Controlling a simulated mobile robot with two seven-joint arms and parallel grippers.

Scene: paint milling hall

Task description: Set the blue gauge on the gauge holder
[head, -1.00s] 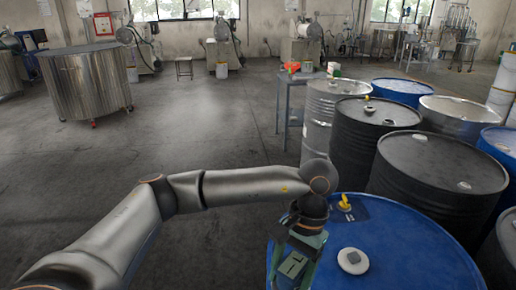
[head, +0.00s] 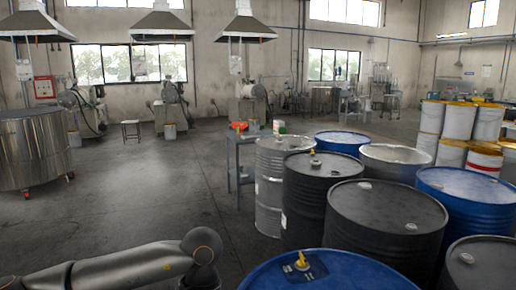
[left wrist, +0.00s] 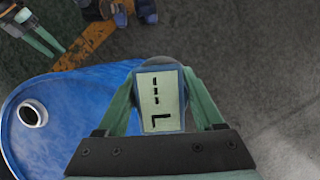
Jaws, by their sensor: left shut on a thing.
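My left gripper (left wrist: 160,105) is shut on the blue gauge (left wrist: 161,99), which has a blue rim and a pale face with black marks. A finger presses each side of it. In the left wrist view the gauge hangs over the edge of a blue drum (left wrist: 60,88) and grey floor. In the head view my left gripper is out of the picture. Green gripper fingers (left wrist: 42,36), seemingly my right gripper's, show at the upper left of the left wrist view; their opening is unclear. I cannot make out the gauge holder for sure.
A white ring with a dark centre (left wrist: 32,115) is on the blue drum. The drum top (head: 345,272) also shows in the head view, with a yellow fitting (head: 302,260). Black drums (head: 385,207) crowd behind it. Open floor (head: 130,200) lies to the left.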

